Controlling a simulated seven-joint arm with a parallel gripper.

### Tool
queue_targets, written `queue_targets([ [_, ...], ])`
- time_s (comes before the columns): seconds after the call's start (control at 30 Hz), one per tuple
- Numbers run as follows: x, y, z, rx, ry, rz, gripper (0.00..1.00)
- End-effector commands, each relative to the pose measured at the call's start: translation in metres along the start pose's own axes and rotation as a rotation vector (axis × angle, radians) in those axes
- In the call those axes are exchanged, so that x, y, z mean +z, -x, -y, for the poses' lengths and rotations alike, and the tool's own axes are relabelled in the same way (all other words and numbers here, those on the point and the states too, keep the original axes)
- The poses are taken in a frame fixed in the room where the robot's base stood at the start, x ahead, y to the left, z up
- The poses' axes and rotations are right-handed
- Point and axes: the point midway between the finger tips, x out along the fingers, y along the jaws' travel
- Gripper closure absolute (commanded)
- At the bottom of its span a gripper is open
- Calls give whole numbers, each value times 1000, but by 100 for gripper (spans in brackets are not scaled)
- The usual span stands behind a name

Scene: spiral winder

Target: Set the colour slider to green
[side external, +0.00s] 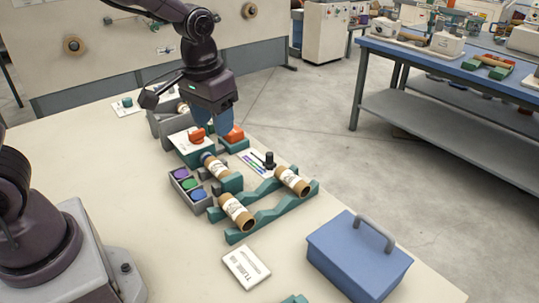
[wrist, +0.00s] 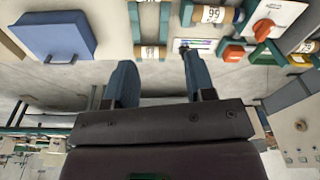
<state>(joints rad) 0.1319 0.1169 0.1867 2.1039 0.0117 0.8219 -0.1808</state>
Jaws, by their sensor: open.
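The colour slider (side external: 254,165) is a small white plate with coloured stripes on the table, right of the red-orange parts. Its black knob (side external: 269,160) stands upright toward the plate's right side; I cannot tell which colour it marks. In the wrist view the slider plate (wrist: 201,43) shows at the top, just beyond my right finger, which hides part of it. My gripper (side external: 214,118) is open and empty, pointing down above the red-orange parts, apart from the slider. In the wrist view both blue fingers of my gripper (wrist: 156,63) are spread wide.
Cardboard tubes (side external: 236,212) rest on teal rails beside the slider. An orange block (side external: 233,134) and a red knob (side external: 196,135) sit close under my gripper. Purple, green and blue buttons (side external: 188,184) are at left. A blue box (side external: 358,255) stands at front right.

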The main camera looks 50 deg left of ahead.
Motion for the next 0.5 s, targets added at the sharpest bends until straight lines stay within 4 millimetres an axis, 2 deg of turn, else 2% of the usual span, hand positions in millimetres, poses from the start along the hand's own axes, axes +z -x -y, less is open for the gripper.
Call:
queue_targets([
  [0.03, -16, -19, 0, -28, 40, 18, 50],
  [0.3, -94, -110, 12, -180, 304, -19, 50],
  [0.4, -119, -135, 17, -219, 397, -74, 50],
  [0.5, -149, -147, 20, -228, 506, -161, 50],
])
